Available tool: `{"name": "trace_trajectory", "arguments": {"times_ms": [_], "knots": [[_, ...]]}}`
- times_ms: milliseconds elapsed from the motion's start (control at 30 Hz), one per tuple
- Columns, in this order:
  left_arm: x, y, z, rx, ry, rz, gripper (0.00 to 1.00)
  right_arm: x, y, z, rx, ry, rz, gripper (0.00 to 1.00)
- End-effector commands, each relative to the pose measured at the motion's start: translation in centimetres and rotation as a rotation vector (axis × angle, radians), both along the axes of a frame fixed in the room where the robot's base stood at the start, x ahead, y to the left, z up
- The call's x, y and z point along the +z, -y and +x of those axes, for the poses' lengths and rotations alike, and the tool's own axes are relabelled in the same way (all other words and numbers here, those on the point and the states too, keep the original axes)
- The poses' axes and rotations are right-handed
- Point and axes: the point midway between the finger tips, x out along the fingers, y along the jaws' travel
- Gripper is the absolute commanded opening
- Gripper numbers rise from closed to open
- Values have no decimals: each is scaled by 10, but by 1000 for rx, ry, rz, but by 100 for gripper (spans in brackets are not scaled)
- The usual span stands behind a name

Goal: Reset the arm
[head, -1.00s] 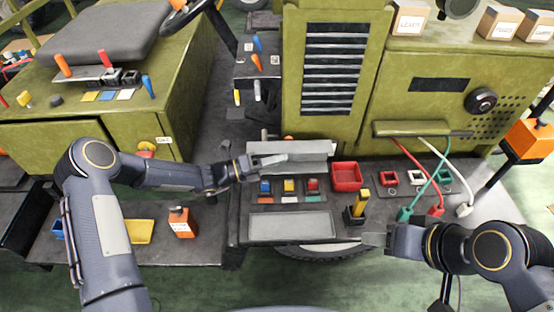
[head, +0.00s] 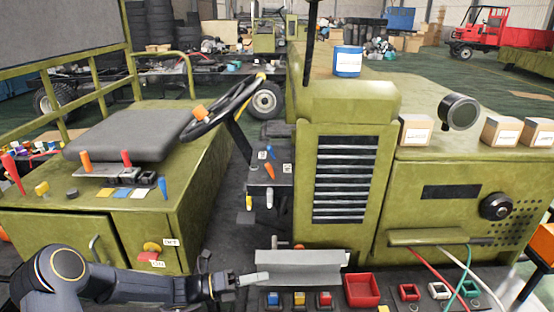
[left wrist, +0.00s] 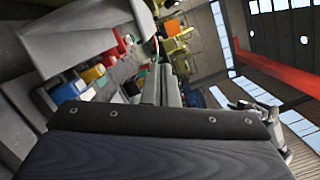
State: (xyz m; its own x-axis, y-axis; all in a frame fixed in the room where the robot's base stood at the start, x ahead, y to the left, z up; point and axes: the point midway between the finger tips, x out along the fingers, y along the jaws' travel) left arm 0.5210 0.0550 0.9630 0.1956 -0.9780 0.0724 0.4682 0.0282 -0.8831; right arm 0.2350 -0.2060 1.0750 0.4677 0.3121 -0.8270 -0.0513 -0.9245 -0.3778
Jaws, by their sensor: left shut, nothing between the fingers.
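My left arm (head: 125,285) comes in low from the left in the head view. My left gripper (head: 258,277) is shut and empty, its pale fingertips at the left end of a grey hinged-looking plate (head: 300,270). I cannot tell whether they touch it. In the left wrist view, a grey plate (left wrist: 85,30) fills the upper left, and blue (left wrist: 68,88), yellow (left wrist: 92,73) and red buttons (left wrist: 112,55) show beside it. My right arm and gripper are out of the head view.
A red bin (head: 362,290) and several coloured sockets stand right of the buttons. Cables (head: 458,275) hang at the right. A green vented housing (head: 345,180) rises behind the plate. A steering wheel (head: 222,105) and a seat (head: 130,135) are further back left.

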Motion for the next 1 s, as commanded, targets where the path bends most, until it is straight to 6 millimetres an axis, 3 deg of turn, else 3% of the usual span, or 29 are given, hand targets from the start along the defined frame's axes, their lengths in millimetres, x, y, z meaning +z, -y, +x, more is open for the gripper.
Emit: {"name": "trace_trajectory", "arguments": {"times_ms": [167, 300, 500, 800, 1000], "knots": [[44, -9, -38, -119, 363, 236, 0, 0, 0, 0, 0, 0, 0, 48], [75, -25, -85, -269, 757, 471, 0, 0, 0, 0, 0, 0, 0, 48], [105, -58, -150, -513, 1298, 765, 0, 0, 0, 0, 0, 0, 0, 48], [121, -115, -239, -970, 2018, 1119, 0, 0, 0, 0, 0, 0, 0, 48], [116, -141, -275, -1263, 2321, 1258, 0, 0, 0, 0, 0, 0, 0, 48]]}}
